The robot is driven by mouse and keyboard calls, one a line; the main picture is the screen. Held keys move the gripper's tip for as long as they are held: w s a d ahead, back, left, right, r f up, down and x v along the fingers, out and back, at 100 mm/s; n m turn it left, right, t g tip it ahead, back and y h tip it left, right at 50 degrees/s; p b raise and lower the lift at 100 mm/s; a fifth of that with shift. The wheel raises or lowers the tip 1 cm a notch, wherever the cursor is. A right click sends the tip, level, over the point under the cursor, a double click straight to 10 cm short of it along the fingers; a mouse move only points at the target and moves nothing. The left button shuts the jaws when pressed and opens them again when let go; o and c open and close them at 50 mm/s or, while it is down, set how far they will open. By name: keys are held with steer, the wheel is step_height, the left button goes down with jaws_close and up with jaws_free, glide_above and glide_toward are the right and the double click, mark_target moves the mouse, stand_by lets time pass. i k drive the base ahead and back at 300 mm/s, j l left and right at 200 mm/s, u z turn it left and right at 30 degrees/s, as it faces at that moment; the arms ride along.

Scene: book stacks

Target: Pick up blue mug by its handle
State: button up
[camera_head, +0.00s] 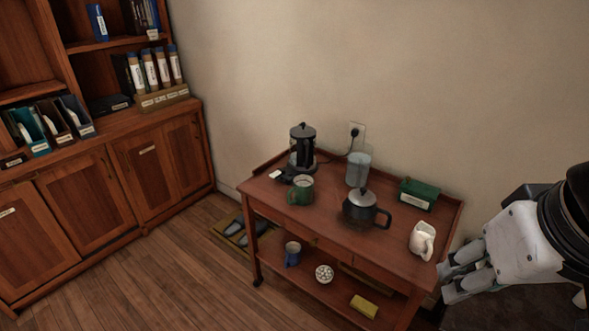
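The blue mug (292,253) stands upright on the lower shelf of the wooden cart, near the shelf's left end and under the top's front edge. Its handle seems to be on the left side, but it is small and dark. My gripper (446,281) is at the right, beside the cart's right end and well away from the mug. Its two grey fingers point left and stand apart, with nothing seen between them.
The cart top (335,222) holds a green mug (301,190), a dark kettle (360,208), a coffee press (302,148), a white pitcher (422,240) and a green box (418,194). A bowl (324,273) and yellow sponge (364,306) share the lower shelf.

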mark_target(291, 257)
steer(key=i+j+z, duration=0.3)
steer(key=j, duration=1.9)
steer(key=k+j+z, duration=0.15)
steer(key=j+z, duration=0.2)
steer(key=j, duration=1.8)
